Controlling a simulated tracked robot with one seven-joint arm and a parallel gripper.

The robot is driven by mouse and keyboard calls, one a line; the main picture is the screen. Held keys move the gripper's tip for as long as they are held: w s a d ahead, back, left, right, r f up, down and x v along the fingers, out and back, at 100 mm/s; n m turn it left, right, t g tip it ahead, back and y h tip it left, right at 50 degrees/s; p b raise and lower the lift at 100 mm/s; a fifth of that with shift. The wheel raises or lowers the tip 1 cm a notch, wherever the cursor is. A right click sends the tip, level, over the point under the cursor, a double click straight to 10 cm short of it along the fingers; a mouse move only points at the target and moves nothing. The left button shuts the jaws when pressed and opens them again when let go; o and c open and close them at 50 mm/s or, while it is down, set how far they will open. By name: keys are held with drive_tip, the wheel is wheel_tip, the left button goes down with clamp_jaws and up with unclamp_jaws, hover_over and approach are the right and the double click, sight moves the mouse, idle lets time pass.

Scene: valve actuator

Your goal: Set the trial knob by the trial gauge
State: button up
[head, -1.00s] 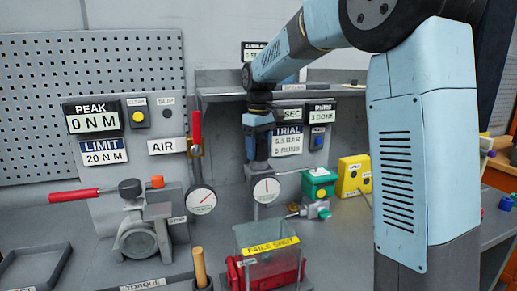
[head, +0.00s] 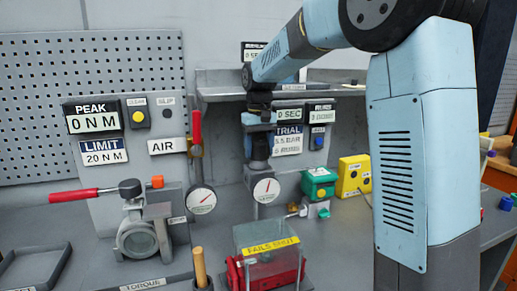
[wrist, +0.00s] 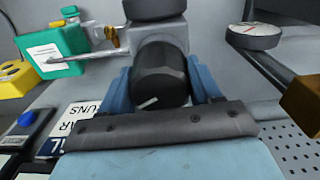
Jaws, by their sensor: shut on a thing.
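The black trial knob (wrist: 160,75) has a white mark near its lower edge and sits between my two blue fingers in the wrist view. My gripper (wrist: 163,88) is shut on it. In the head view my gripper (head: 261,128) comes down from above onto the knob (head: 259,150), partly hiding it. The round white trial gauge (head: 265,190) is just below the knob; its needle leans up and right of vertical. The trial sign (head: 289,140) on the panel behind seems to read 5.5 BAR, with a partly legible line below.
A second gauge (head: 201,199) stands to the left under a red-handled lever (head: 196,128). A green box (head: 318,184) and yellow box (head: 354,176) stand right. A clear guard (head: 268,248) covers a red device in front. The shelf is behind my arm.

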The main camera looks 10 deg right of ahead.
sight(259, 141)
drive_tip(key=o, duration=1)
drive_tip(key=shift+o, duration=0.2)
wheel_tip(259, 141, up, 14)
drive_tip(key=shift+f, duration=0.15)
